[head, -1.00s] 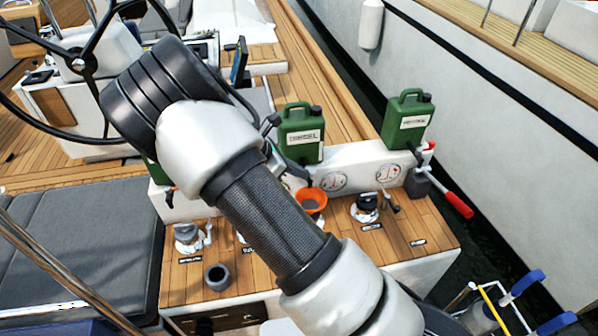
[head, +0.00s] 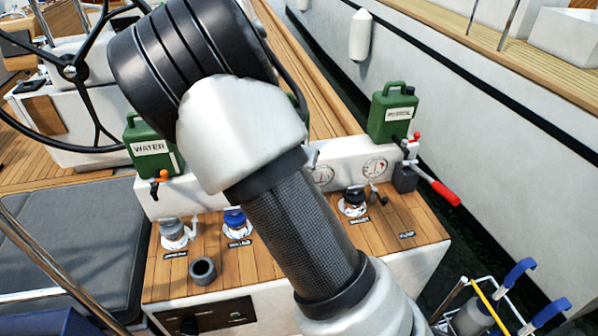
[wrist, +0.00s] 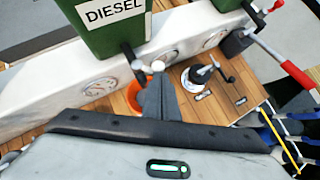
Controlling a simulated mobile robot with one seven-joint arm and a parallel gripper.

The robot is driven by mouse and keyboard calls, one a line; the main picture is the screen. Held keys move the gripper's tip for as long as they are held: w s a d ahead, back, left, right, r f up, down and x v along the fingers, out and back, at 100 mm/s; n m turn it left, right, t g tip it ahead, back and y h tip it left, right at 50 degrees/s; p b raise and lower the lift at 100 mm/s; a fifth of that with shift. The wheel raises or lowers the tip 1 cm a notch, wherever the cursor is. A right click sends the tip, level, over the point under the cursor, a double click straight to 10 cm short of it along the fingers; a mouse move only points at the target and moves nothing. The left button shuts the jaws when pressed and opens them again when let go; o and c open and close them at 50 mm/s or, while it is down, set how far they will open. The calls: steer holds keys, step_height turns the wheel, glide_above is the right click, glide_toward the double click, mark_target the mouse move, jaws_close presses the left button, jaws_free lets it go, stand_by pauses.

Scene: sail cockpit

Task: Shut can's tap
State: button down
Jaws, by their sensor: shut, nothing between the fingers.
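A green can marked DIESEL (wrist: 112,22) stands on the white ledge in the wrist view. Its dark tap (wrist: 131,55) hangs at its lower edge; I cannot tell whether it is open or shut. My gripper (wrist: 157,70) is shut and empty, its tips just right of that tap; contact is unclear. An orange funnel (wrist: 143,95) is partly hidden behind my fingers, below the tap. In the head view my arm hides the diesel can and gripper. A WATER can (head: 152,147) with an orange-handled tap (head: 160,176) stands left, and another green can (head: 391,113) stands right.
A white ledge (head: 345,157) with gauges runs behind a wooden top (head: 215,258) with several deck fittings and a grey cup (head: 203,270). A red-handled lever (head: 437,187) sticks out at the right. A steering wheel (head: 70,72) is at the upper left.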

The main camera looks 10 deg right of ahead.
steer(key=shift+w+d+b, duration=0.2)
steer(key=shift+w+d, duration=0.15)
steer(key=shift+d, duration=0.3)
steer(key=shift+w+d+b, duration=0.2)
steer(key=shift+w+d, duration=0.2)
steer(key=shift+d, duration=0.2)
steer(key=shift+w+d+b, duration=0.2)
steer(key=shift+w+d, duration=0.15)
steer(key=shift+d, duration=0.3)
stand_by(0.5)
